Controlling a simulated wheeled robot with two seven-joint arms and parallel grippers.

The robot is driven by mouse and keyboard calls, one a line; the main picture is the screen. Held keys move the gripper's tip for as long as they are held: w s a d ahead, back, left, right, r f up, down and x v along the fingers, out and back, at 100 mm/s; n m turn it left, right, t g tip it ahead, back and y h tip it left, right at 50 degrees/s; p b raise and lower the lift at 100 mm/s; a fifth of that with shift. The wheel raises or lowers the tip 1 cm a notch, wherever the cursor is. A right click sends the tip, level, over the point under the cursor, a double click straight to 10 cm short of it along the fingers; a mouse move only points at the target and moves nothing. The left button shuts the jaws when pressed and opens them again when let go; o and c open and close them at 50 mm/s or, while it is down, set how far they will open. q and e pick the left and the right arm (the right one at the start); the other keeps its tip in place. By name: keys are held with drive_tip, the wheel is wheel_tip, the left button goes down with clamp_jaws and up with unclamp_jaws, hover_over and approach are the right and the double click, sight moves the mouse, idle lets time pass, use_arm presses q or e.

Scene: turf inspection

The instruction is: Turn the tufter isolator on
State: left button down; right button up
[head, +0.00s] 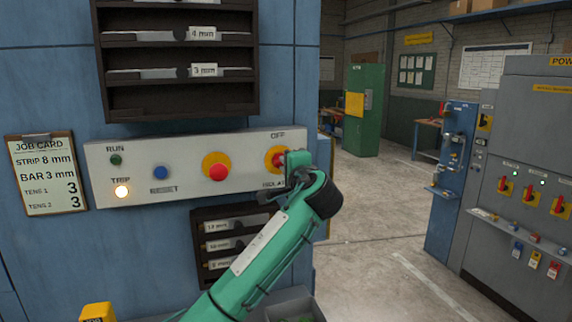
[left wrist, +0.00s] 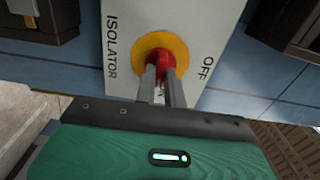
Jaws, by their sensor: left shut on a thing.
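The tufter isolator (head: 272,158) is a red rotary handle on a yellow disc at the right end of a pale control panel (head: 140,150). In the left wrist view the red handle (left wrist: 160,62) sits on its yellow disc (left wrist: 138,48) between the labels ISOLATOR and OFF. My left gripper (left wrist: 163,85) is shut on the red handle, its two grey fingers on either side. In the head view my green left arm covers part of the disc and label. Which way the handle points is hard to tell. My right gripper is not in view.
The panel also carries a lit TRIP lamp (head: 122,191), a dark green RUN lamp (head: 116,160), a blue RESET button (head: 161,172) and a red button (head: 219,171) on yellow. Dark racks (head: 180,95) sit above and below. Open floor (head: 370,220) lies to the right.

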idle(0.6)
use_arm(q)
drive_tip(key=c, duration=1.5)
unclamp_jaws()
drive_tip(key=shift+d, duration=0.1)
drive_tip(key=b+v, duration=0.6)
drive_tip(key=v, duration=0.8)
drive_tip(key=shift+w+f, duration=0.1)
